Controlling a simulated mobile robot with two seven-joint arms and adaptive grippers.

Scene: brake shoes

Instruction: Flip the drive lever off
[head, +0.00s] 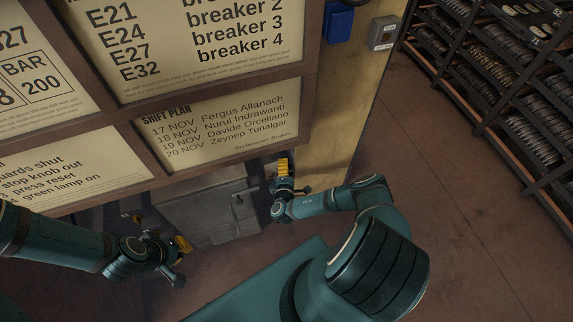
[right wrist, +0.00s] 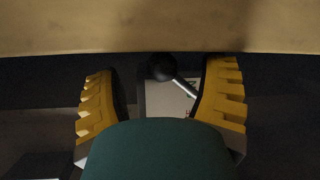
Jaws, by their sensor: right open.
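In the right wrist view, the lever (right wrist: 180,82) has a round black knob and a short bright metal rod slanting down to the right. The knob lies between the two yellow fingers of my right gripper (right wrist: 160,95), apart from both. The right gripper is open and also shows in the head view (head: 283,170), in front of the yellowish panel edge. I cannot make out the lever in the head view. My left gripper (head: 181,245) is at the lower left of the head view, away from the lever; its finger opening is unclear.
A grey metal cabinet (head: 205,208) stands below the framed sign boards (head: 222,123), between my two grippers. A blue box (head: 338,22) and a small grey plate (head: 383,33) are on the yellowish panel (head: 340,125). Shelves of brake shoes (head: 500,60) stand right. The floor (head: 450,200) between is clear.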

